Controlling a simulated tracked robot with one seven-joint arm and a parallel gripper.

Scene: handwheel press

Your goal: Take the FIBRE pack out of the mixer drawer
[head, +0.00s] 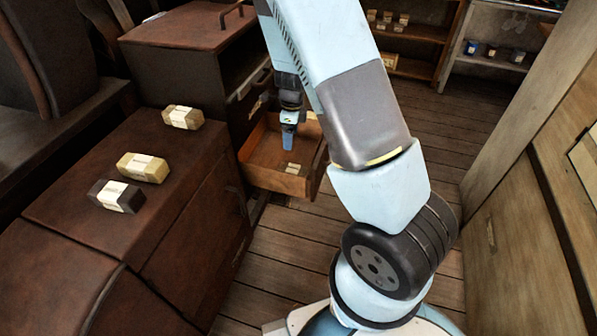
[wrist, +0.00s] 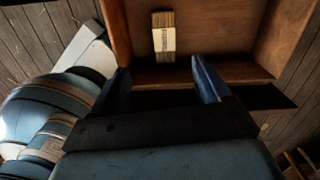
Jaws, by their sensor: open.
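The mixer drawer (head: 275,182) is pulled open, a wooden box with a bare floor around one small pack. That pack (head: 292,168) lies flat inside, brownish with a pale label; it also shows in the wrist view (wrist: 163,38) near the top. Its lettering is too small to read, so I cannot confirm that it is FIBRE. My gripper (head: 288,148) points down over the open drawer. In the wrist view, my fingers (wrist: 164,78) are spread apart with nothing between them. The pack appears beyond the fingertips, apart from them.
Three labelled packs, tan (head: 183,117), yellowish (head: 143,167) and dark (head: 116,196), lie on the brown cabinet top (head: 75,195) at left. The drawer walls (wrist: 245,71) surround the pack. Plank floor (head: 295,245) is clear. Shelves (head: 410,32) stand at the back.

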